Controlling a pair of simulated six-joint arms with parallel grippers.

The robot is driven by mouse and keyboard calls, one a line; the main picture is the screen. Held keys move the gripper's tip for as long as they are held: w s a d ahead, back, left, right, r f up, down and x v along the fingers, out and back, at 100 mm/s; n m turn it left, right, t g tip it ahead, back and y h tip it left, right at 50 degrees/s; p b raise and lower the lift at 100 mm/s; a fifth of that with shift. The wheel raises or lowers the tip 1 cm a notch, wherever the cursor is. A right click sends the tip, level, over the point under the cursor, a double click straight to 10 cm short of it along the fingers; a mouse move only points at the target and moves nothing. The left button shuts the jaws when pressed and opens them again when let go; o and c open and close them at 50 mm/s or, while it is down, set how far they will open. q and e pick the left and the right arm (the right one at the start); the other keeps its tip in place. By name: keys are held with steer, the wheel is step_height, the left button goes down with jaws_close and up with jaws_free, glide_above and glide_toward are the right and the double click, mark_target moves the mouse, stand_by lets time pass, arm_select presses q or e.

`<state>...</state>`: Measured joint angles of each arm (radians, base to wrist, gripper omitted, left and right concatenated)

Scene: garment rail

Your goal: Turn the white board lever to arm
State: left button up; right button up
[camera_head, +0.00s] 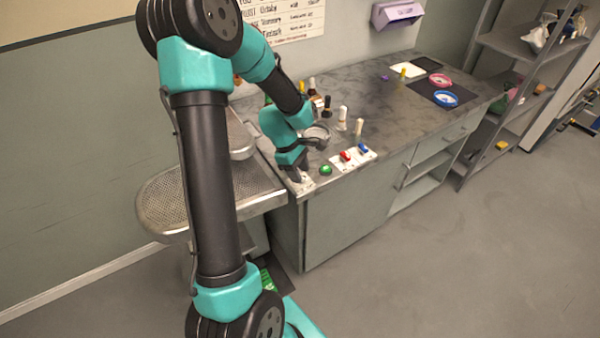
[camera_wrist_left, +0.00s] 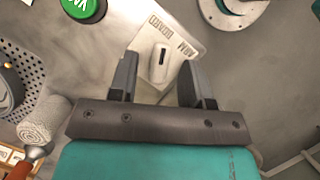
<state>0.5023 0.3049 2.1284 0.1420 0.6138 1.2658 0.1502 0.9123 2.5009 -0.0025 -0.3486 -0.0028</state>
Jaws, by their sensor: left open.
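The white board (camera_wrist_left: 165,35) lies on the bench top in the left wrist view, with the words ARM and GUARD printed on it. Its pale lever (camera_wrist_left: 159,62), with a dark slot or mark on it, stands between the fingers of my left gripper (camera_wrist_left: 158,68). The gripper is open, one finger on each side, with a visible gap to the lever. In the head view my left gripper (camera_head: 298,176) is low over the bench's front left corner, and it hides most of the white board (camera_head: 306,186). My right gripper is not in view.
A green button (camera_head: 325,170) sits close to the right of the gripper. A red switch (camera_head: 346,156) and a blue switch (camera_head: 363,149) are further along the front edge. Bottles (camera_head: 342,118) stand behind. A perforated metal tray (camera_head: 165,198) is at the left.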

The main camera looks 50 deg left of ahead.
arm_select(q)
steer(key=shift+d+f, duration=0.15)
steer(key=shift+f, duration=0.25)
steer(key=shift+c, duration=0.2)
jaws_close()
